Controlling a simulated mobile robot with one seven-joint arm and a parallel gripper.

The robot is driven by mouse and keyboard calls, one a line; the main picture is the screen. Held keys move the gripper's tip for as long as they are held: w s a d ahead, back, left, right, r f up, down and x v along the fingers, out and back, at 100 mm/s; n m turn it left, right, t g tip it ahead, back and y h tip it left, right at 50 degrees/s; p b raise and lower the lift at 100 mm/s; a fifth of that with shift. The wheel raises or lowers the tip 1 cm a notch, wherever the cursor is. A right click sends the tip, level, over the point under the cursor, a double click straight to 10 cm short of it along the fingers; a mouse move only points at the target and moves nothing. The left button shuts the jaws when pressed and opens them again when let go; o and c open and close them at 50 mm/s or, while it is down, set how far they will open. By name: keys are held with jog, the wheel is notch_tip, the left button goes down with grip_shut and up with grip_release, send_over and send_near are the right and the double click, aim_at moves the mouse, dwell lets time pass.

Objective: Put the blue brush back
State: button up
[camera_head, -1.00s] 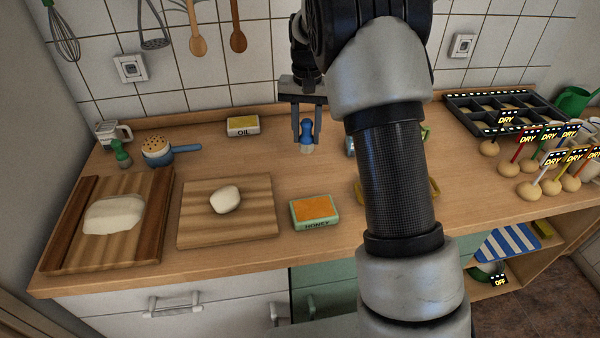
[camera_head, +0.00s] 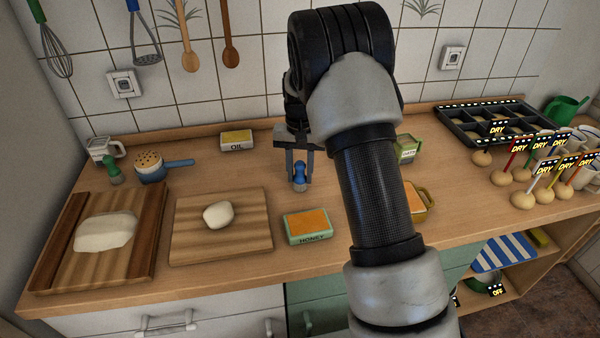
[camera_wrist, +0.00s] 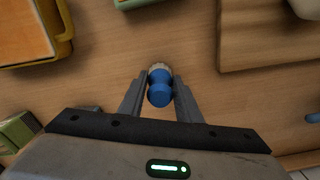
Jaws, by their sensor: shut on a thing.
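The blue brush (camera_head: 299,180) is upright between the fingers of my gripper (camera_head: 299,172), over the middle of the counter behind the honey box (camera_head: 308,226). My gripper is shut on its blue handle. In the wrist view the brush (camera_wrist: 159,92) sits between the two fingertips (camera_wrist: 160,95), with its pale bristle end pointing away from the gripper body. I cannot tell whether the bristles touch the counter.
A green brush (camera_head: 112,172) stands at the back left beside a blue-handled pan (camera_head: 150,167). An oil box (camera_head: 236,140) is behind left. A board with dough (camera_head: 190,245) is to the left. A yellow-rimmed dish (camera_head: 424,204) is at right. Bare counter surrounds the brush.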

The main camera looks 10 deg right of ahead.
jog(key=o, duration=1.1)
jog(key=shift+f, duration=0.1)
jog(key=shift+c, duration=0.2)
